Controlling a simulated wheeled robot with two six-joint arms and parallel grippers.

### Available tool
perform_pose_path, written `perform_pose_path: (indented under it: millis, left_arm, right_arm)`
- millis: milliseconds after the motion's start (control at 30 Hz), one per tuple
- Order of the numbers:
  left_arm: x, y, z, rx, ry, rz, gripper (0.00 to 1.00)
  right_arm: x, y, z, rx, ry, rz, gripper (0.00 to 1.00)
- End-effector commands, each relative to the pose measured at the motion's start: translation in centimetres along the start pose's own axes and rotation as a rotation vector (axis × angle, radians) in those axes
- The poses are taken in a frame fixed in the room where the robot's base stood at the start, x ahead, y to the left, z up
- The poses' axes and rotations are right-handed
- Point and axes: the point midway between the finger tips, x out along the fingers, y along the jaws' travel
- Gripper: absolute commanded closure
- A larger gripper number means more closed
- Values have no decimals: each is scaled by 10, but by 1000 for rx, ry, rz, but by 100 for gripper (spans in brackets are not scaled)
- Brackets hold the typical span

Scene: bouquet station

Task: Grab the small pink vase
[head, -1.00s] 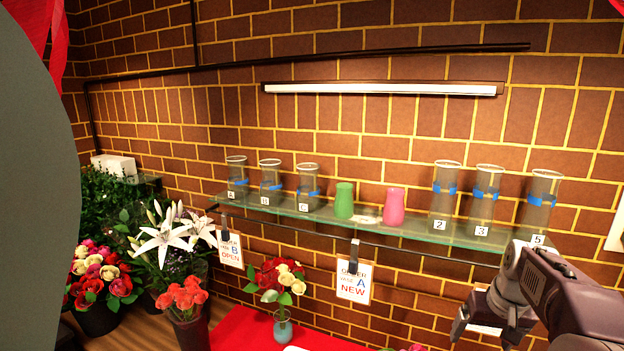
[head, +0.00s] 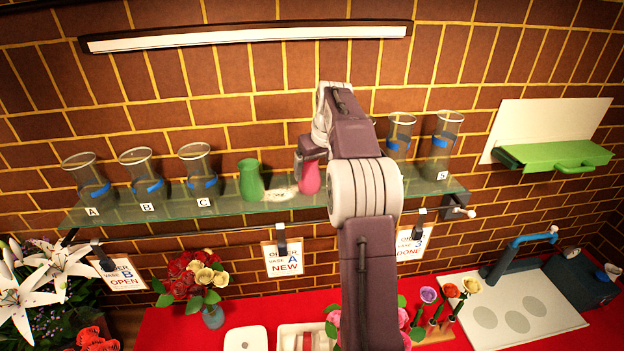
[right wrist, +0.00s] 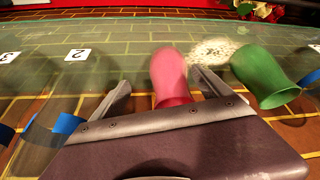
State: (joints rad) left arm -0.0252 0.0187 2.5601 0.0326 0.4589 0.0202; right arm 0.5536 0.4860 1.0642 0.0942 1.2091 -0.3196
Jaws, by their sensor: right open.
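The small pink vase (head: 311,178) stands on the glass shelf (head: 262,211), partly hidden behind my right gripper in the head view. My right gripper (head: 305,160) is at the vase. In the right wrist view the pink vase (right wrist: 170,75) lies between the two open fingers of the gripper (right wrist: 160,90). I cannot tell whether either finger touches it. A small green vase (head: 251,180) stands to its left on the shelf; it also shows close beside one finger in the right wrist view (right wrist: 262,76). My left gripper is not in view.
Glass vases A (head: 88,182), B (head: 144,178) and C (head: 200,174) stand left on the shelf. Other glass vases, including one marked 5 (head: 441,145), stand right. Order cards hang below, including the "New" card (head: 283,259). A red-covered table (head: 185,325) holds flowers.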

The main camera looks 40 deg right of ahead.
Motion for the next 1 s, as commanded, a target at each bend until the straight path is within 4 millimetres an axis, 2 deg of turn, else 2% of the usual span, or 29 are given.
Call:
perform_pose_path:
  millis: [67, 200, 300, 567, 867, 900, 1000]
  left_arm:
    - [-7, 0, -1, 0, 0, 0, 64]
    - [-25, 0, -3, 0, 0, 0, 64]
    - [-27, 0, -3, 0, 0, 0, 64]
    - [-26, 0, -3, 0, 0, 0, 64]
    - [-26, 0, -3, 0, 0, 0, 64]
    - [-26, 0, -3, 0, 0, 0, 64]
    - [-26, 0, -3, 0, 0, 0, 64]
  right_arm:
    - [5, 0, -2, -1, -3, -2, 11]
    - [29, 1, -4, 0, -6, -3, 11]
    - [45, 1, -4, 0, -3, -2, 11]
    - [52, 1, -3, 0, 0, -1, 11]
    - [52, 1, -3, 0, -1, -1, 95]
    - [52, 1, -3, 0, -1, -1, 100]
    - [51, 1, -4, 0, 2, 0, 100]
